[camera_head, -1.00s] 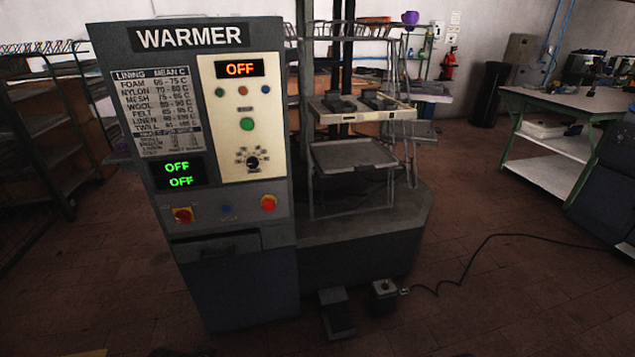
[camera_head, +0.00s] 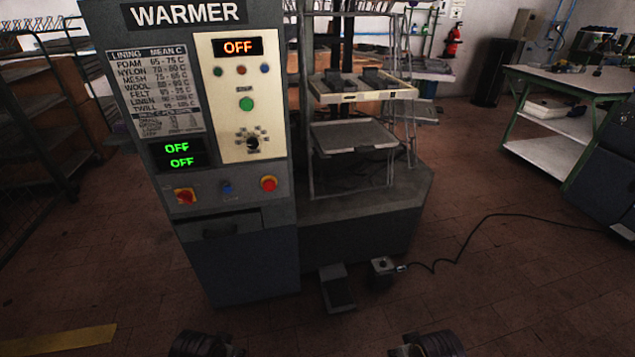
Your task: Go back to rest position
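The warmer cabinet (camera_head: 240,250) stands in front of me, left of centre, with its panel facing me. Its orange display (camera_head: 237,47) reads OFF, and the two green lines (camera_head: 178,154) below the lining chart also read OFF. A red and yellow switch (camera_head: 185,196) and a red button (camera_head: 268,184) sit low on the panel. Dark rounded parts of my two arms show at the bottom edge, one left of centre and one right. My gripper fingers are not visible, and both arms are well apart from the machine.
A foot pedal (camera_head: 336,288) and a small box (camera_head: 381,270) with a black cable (camera_head: 480,230) lie on the floor before the machine. A green-framed table (camera_head: 560,82) stands at right, a dark rack (camera_head: 40,120) at left. Yellow floor tape (camera_head: 60,340) shows lower left.

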